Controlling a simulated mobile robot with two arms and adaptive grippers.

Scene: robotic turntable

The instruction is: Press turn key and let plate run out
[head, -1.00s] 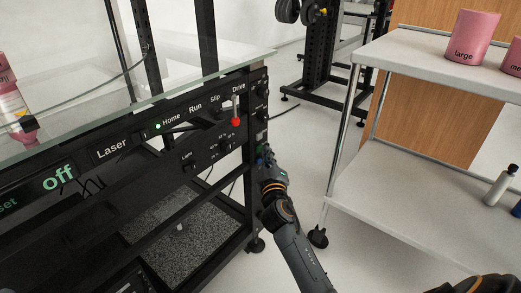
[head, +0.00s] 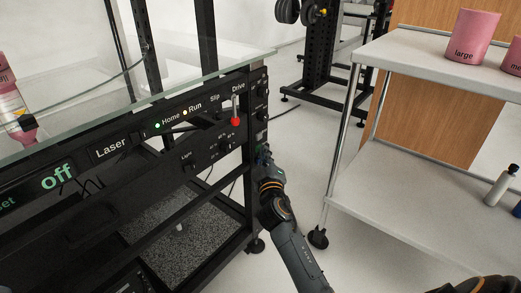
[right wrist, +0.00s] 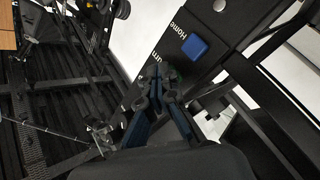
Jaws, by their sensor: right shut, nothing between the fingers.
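My right gripper (head: 263,152) is at the right end face of the black turntable console (head: 200,140), low beside its corner post. In the right wrist view the gripper (right wrist: 160,76) is shut and empty, its tips over the panel spot beside a partly covered label ending in "urn". The turn key itself is hidden behind the fingers, so contact cannot be told. A blue square key (right wrist: 194,47) marked Home sits just beyond. On the front, the Home lamp (head: 158,125) glows green and the Run lamp (head: 185,112) glows amber. My left gripper is out of view.
A red-tipped lever (head: 236,115) hangs on the console front under Drive. A glass top (head: 150,85) overhangs the console. A white shelf cart (head: 420,60) with pink containers stands to the right. Open floor lies between them.

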